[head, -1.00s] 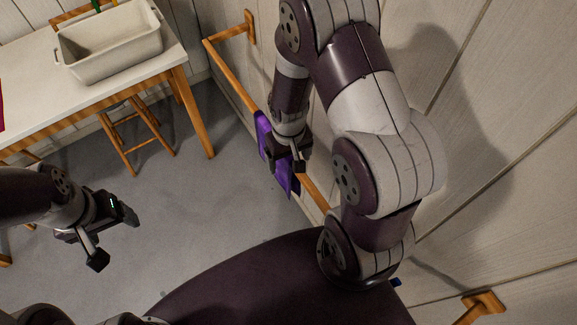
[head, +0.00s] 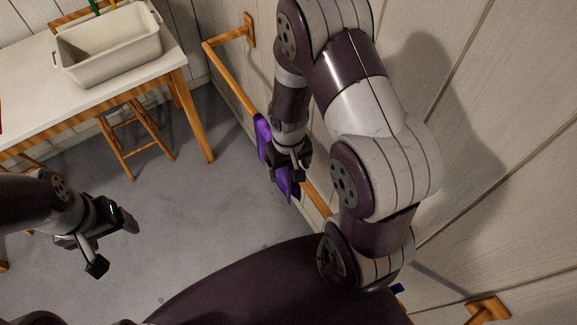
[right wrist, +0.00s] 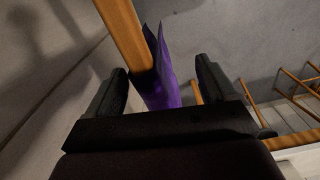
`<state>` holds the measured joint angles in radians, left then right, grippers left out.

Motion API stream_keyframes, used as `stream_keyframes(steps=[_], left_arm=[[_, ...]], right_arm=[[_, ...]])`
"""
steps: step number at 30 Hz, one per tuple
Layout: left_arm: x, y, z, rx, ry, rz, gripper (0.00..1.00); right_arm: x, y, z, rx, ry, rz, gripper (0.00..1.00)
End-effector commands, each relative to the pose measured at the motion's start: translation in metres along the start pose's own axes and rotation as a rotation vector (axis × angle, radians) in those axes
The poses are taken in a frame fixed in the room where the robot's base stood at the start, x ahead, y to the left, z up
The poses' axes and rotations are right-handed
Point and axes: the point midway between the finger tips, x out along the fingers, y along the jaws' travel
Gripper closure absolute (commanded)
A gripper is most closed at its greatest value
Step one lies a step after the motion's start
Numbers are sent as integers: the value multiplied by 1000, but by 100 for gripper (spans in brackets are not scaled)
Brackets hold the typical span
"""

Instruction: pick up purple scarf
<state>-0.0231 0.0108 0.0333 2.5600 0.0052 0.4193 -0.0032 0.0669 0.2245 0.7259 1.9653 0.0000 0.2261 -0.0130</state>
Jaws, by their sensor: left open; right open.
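The purple scarf (head: 264,138) hangs folded over a wooden rail (head: 232,88) on the wall in the head view. My right gripper (head: 289,172) is in front of the scarf and hides its middle. In the right wrist view the scarf (right wrist: 161,70) and the rail (right wrist: 122,30) lie ahead, and the scarf's lower part shows between the two open fingers of my right gripper (right wrist: 162,90). I cannot tell whether the fingers touch it. My left gripper (head: 115,245) is open and empty over the floor at the left, far from the scarf.
A white table (head: 95,101) with a pale basin (head: 110,50) stands at the upper left. A wooden stool (head: 133,140) is partly beneath it. The panelled wall (head: 480,110) rises close on the right. The grey floor (head: 225,210) in the middle is clear.

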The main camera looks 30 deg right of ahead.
Motion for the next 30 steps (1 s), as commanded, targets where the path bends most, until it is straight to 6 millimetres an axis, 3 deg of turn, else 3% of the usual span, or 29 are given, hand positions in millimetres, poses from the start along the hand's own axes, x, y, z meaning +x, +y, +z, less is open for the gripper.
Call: stream_keyframes(steps=[9, 20, 25, 30], left_arm=[[2, 0, 0, 0, 0, 0, 23], [2, 0, 0, 0, 0, 0, 23], [2, 0, 0, 0, 0, 0, 23], [2, 0, 0, 0, 0, 0, 23]], right_arm=[[3, 0, 0, 0, 1, 0, 15], [3, 0, 0, 0, 0, 0, 70], [4, 0, 0, 0, 0, 0, 77], [4, -1, 0, 0, -1, 0, 74]])
